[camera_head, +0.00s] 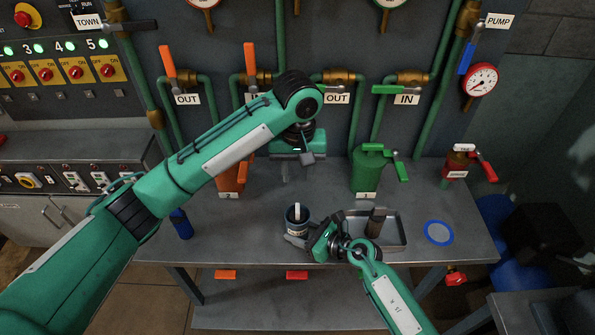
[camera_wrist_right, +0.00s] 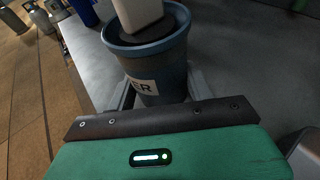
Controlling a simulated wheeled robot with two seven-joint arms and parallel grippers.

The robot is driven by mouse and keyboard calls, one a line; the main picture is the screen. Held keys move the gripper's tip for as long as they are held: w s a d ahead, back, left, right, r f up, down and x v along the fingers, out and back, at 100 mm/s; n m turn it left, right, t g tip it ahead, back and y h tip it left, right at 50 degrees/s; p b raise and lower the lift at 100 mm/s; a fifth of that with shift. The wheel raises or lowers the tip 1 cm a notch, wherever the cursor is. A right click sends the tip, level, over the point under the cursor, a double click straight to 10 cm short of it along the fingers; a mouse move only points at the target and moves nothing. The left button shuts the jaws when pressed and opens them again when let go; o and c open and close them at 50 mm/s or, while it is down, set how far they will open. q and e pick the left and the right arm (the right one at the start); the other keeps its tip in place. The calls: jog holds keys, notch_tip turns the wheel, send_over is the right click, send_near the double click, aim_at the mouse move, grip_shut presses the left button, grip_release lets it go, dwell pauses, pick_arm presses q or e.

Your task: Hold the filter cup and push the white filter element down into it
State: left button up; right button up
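The dark blue-grey filter cup (camera_head: 295,228) stands upright on the bench, with a label on its front. It fills the upper middle of the right wrist view (camera_wrist_right: 165,75). The white filter element (camera_head: 297,212) sits in its mouth and sticks up above the rim; its top is cut off in the wrist view (camera_wrist_right: 138,12). My right gripper (camera_head: 296,238) is at the cup, with a finger on each side of its wall. My left gripper (camera_head: 284,174) points down, behind and well above the cup. Its fingers show as one narrow piece, together and empty.
A grey tray (camera_head: 397,240) with a dark bottle (camera_head: 375,222) is right of the cup. A blue-rimmed disc (camera_head: 438,232) lies farther right. Green (camera_head: 368,172) and orange (camera_head: 229,180) housings stand behind, under the pipes. A blue object (camera_head: 181,224) is at left; bench between is clear.

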jog(key=o, duration=0.5)
jog(key=v, duration=1.2)
